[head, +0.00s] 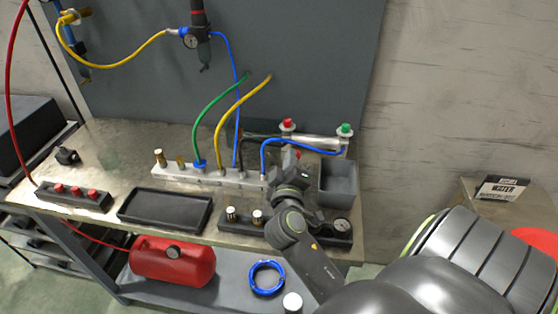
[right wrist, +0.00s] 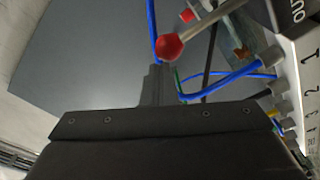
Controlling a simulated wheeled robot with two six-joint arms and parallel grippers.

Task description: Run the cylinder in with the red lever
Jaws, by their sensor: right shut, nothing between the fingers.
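The red lever shows in the right wrist view as a red ball knob (right wrist: 170,46) on a silver rod. In the head view it is mostly hidden by my right gripper (head: 291,168). The silver cylinder (head: 315,142) lies at the back right of the bench, between a red-capped fitting (head: 288,124) and a green-capped fitting (head: 345,130). My right gripper is shut and empty; its fingertips (right wrist: 158,72) appear just below the red knob in the wrist view. Whether they touch it I cannot tell. My left gripper is not in view.
A white manifold (head: 173,170) with blue, green and yellow hoses runs left of the gripper. A grey bin (head: 340,184) stands right of it. A black tray (head: 165,209) and a red-button box (head: 73,196) lie further left. A red tank (head: 172,262) sits below.

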